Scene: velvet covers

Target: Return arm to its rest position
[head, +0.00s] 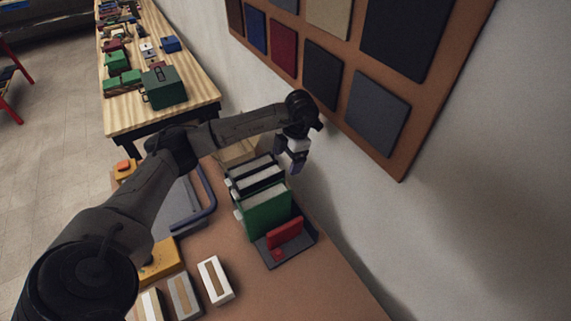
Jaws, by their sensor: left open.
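My left arm comes in from the lower left and reaches across the brown table (318,292). My left gripper (291,166) hangs at its end, open, pointing down near the wall side of the table. It shows just above and to the right of a row of upright books or boxes in black, white and green (262,208). I cannot tell whether it touches them. No object shows between its fingers. My right gripper is out of view.
A dark stand with a red block (286,234) sits before the row. White-and-tan blocks (215,281) and a yellow piece (160,260) lie nearer. A blue-handled grey item (190,207) lies left. A swatch board (390,165) hangs close on the wall. A wooden table (205,83) stands behind.

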